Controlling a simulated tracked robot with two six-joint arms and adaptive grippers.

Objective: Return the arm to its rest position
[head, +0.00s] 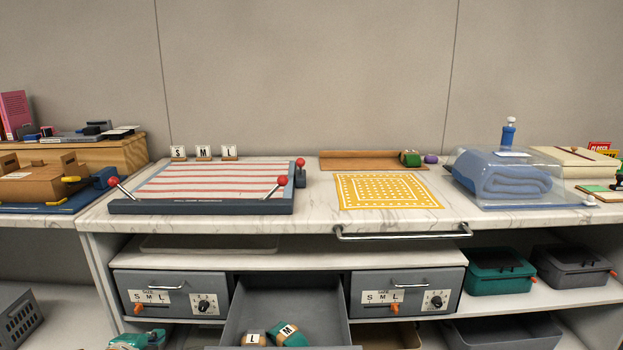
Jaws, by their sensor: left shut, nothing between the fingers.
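I see nothing held there. My right gripper is not in view.
The marble counter (320,205) carries a striped board (215,180) with red-knobbed levers, a yellow patterned mat (388,191) and a folded blue towel (505,175) under a clear cover. The drawer holds blocks marked L and M. A metal rail (402,233) juts from the counter's front.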

